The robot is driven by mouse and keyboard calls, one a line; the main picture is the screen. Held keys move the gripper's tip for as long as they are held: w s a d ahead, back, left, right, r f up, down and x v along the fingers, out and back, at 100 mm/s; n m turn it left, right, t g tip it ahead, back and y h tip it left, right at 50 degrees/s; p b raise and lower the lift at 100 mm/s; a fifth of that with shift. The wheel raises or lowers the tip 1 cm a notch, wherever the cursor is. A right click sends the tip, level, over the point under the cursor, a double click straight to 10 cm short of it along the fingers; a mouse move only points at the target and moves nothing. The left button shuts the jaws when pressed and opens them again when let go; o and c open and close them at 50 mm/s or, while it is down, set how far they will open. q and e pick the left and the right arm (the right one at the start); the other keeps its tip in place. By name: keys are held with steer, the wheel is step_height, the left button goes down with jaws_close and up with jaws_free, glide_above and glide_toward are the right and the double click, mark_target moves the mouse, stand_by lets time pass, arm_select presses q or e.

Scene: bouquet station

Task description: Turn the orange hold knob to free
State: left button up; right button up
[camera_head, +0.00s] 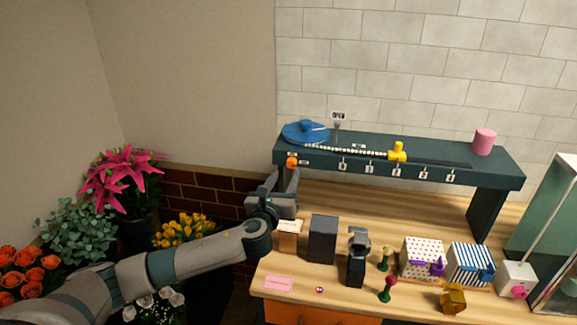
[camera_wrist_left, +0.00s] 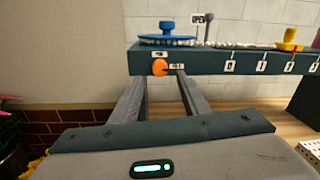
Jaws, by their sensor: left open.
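The orange hold knob (camera_head: 292,162) sits on the front face of the dark green raised shelf (camera_head: 400,163), at its left end. It also shows in the left wrist view (camera_wrist_left: 160,67), with one small white label above it and one to its right; I cannot read them or tell its setting surely. My left gripper (camera_head: 284,174) is open and empty, just in front of and slightly below the knob. In the left wrist view its two fingers (camera_wrist_left: 162,78) point at the shelf, with the knob seen between their tips; contact is not visible. My right gripper is not in view.
On the shelf are a blue disc (camera_head: 305,132), a white bead row, a yellow piece (camera_head: 397,151) and a pink cylinder (camera_head: 484,141). Below, the wooden table (camera_head: 335,283) holds dark blocks, wrapped boxes (camera_head: 470,263) and small items. Flowers (camera_head: 124,180) stand at left.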

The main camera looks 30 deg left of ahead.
mark_target(291, 166)
arm_select(q)
steer(key=shift+p+x, duration=0.6)
steer(key=shift+x, duration=1.6)
steer(key=c, duration=1.1)
